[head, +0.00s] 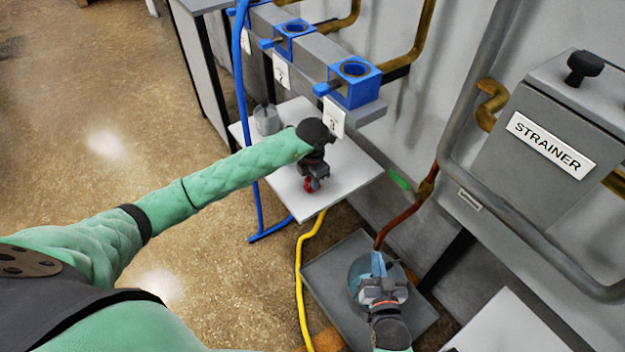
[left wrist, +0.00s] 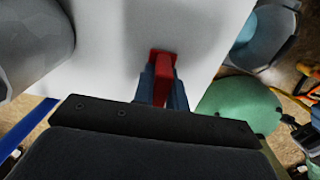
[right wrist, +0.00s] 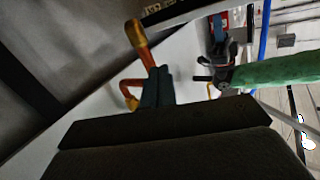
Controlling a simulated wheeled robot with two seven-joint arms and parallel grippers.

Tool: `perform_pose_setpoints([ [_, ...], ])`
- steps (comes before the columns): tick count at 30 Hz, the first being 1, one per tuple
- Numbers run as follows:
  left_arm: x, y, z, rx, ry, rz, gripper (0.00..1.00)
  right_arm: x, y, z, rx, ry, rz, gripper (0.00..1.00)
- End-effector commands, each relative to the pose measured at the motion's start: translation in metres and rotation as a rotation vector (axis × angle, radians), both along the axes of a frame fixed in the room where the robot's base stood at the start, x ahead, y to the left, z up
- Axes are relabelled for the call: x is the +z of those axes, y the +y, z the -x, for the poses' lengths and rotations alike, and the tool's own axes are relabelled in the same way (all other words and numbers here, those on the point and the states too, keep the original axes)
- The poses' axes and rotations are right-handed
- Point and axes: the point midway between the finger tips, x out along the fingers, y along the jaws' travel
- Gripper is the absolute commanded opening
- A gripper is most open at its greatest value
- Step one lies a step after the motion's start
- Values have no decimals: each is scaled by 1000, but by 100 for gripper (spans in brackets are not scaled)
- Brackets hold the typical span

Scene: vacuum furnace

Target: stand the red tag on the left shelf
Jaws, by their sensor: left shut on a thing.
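The red tag (head: 311,185) is between the fingers of my left gripper (head: 313,176), low over the white left shelf (head: 346,172). In the left wrist view, the shut fingers hold the red tag (left wrist: 162,68), with its wider end toward the white surface (left wrist: 205,30). I cannot tell whether the tag touches the shelf.
A grey canister (head: 266,119) stands at the shelf's far left. Blue valves (head: 355,82) line the bar behind the shelf. A yellow hose (head: 300,262) hangs by the shelf. A strainer box (head: 545,150) is at right.

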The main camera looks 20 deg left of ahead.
Motion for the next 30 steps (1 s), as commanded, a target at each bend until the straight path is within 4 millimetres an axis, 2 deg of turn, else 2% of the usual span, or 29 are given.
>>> perform_pose_setpoints([
  [7,-1,0,0,0,0,0,0,-11,0,6,0,18,3,0],
  [20,-2,0,0,0,0,0,0,2,-1,2,-4,-14,-4,0],
  [21,-3,0,0,0,1,1,16,4,-1,2,-5,-19,-4,0],
  [24,-2,0,0,0,1,1,35,7,-2,1,-4,-26,-6,0],
  [30,-2,0,0,0,0,0,36,7,-1,1,-4,-25,-6,0],
])
